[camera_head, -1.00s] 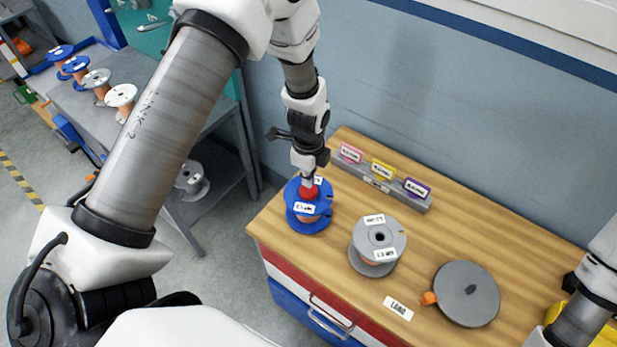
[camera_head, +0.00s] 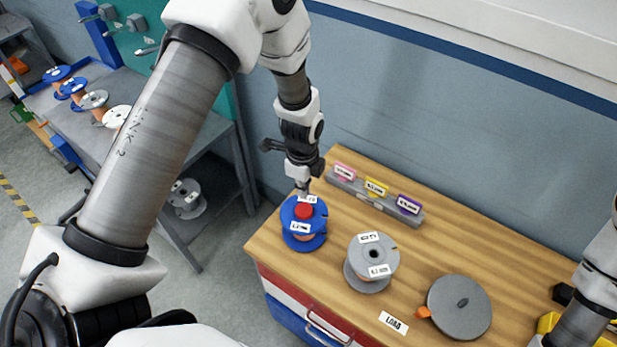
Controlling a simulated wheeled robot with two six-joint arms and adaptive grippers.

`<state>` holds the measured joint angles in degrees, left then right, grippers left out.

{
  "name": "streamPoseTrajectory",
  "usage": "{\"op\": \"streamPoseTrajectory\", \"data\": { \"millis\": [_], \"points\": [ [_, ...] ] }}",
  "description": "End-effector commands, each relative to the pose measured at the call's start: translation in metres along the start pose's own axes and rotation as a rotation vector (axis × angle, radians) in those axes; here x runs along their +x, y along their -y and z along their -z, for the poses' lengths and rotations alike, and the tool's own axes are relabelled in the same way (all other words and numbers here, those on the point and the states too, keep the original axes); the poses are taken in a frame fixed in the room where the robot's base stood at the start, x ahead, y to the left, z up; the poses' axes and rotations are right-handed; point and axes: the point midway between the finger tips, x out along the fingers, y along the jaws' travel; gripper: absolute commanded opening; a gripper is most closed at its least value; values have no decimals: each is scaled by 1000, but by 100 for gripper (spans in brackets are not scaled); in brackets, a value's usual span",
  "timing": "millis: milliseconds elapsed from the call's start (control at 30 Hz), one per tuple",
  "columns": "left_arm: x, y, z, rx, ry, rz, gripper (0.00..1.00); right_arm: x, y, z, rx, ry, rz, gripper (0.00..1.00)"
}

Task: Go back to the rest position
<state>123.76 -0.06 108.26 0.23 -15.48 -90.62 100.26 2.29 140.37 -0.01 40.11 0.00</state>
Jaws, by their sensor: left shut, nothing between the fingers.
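My left gripper (camera_head: 303,189) is shut and empty. It hangs just above and behind the blue spool (camera_head: 302,240), which stands upright at the left end of the wooden bench top. A red knob (camera_head: 304,211) sits on top of the blue spool, in its middle. The gripper's tip is close to the knob; I cannot tell whether they touch. My right arm shows at the right edge, but its gripper is outside the picture.
A grey spool (camera_head: 371,266) and a grey disc (camera_head: 459,307) with an orange tab stand on the bench (camera_head: 480,257). A grey holder (camera_head: 375,201) with coloured labels lies at the back. A side table (camera_head: 80,115) with several spools stands at the left. A yellow object (camera_head: 547,323) is at the right.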

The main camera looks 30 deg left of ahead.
Motion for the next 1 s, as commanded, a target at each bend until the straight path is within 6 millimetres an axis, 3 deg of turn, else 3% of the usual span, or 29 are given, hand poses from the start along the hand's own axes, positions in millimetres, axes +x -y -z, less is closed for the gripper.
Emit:
{"op": "streamPoseTrajectory", "data": {
  "millis": [233, 333, 500, 600, 800, 900, 933, 1000],
  "points": [
    [2, -2, 0, -12, 0, -2, 0, 0, 0, 0, 0, 0, 0, 35],
    [20, -20, -1, -122, -1, -8, 0, 0, 0, 0, 0, 0, 0, 35],
    [78, -96, -2, -607, -1, -18, 0, 0, 0, 0, 0, 0, 0, 35],
    [99, -145, -3, -914, 1, -19, 0, 0, 0, 0, 0, 0, 0, 35],
    [114, -222, -3, -1419, 4, -17, 0, 0, 0, 0, 0, 0, 0, 35],
    [117, -254, -3, -1638, 4, -15, 0, 4, 0, 0, 0, 0, 0, 35],
    [141, -248, -3, -1627, -3, -7, 0, 27, 0, 1, 0, -2, 0, 35],
    [165, -246, -3, -1622, -4, -6, 0, 52, 0, 0, 0, 0, 0, 35]
  ]
}}
